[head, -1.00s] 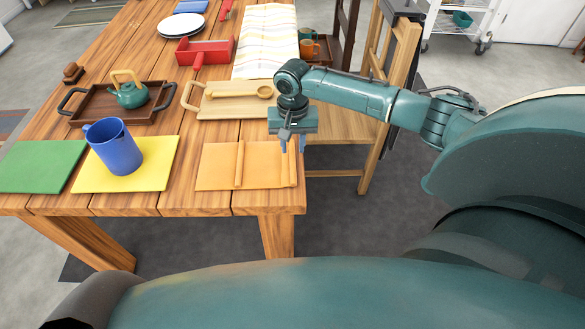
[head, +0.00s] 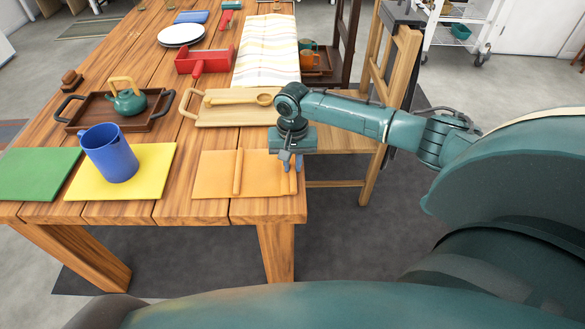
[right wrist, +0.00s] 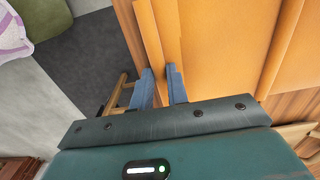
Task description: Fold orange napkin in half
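The orange napkin (head: 215,175) lies flat near the table's front right corner, with one raised ridge across its middle and another along its right edge. It also fills much of the right wrist view (right wrist: 225,45). My right gripper (head: 292,163) points down at the napkin's right edge. In the right wrist view its blue fingers (right wrist: 160,72) are close together, one on each side of the raised orange edge, and appear shut on it. The fingertips partly hide that edge. My left gripper is not in view.
A yellow mat (head: 158,185) with a blue pitcher (head: 110,155) lies left of the napkin, with a green mat (head: 35,172) beyond. Behind the napkin is a wooden tray (head: 225,116) holding a wooden spoon (head: 240,99). A wooden chair (head: 372,180) stands at the table's right side.

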